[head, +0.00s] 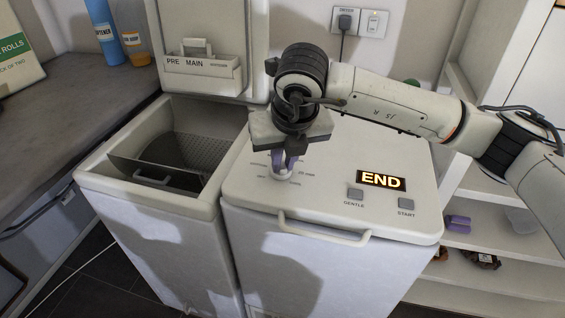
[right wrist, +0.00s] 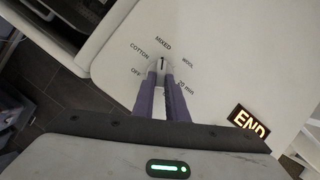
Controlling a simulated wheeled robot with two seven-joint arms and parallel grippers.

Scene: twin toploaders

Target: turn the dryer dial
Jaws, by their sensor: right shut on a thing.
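The dryer (head: 330,215) is the closed white machine on the right, with its dial (head: 281,176) on the lid. My right gripper (head: 285,167) comes down on the dial from above and is shut on it. In the right wrist view the dial (right wrist: 162,63) sits between the purple fingertips. Its black arrow points up toward the word MIXED (right wrist: 164,45). COTTON, OFF, WOOL and 20 min are printed around it. A lit display (head: 381,181) reads END. My left gripper is not in view.
A GENTLE button (head: 355,194) and a START button (head: 406,205) are on the dryer lid. The washer (head: 145,215) on the left stands open, its lid raised. Blue and orange bottles (head: 103,33) stand on the grey counter (head: 60,110). Open shelves (head: 490,242) are at the right.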

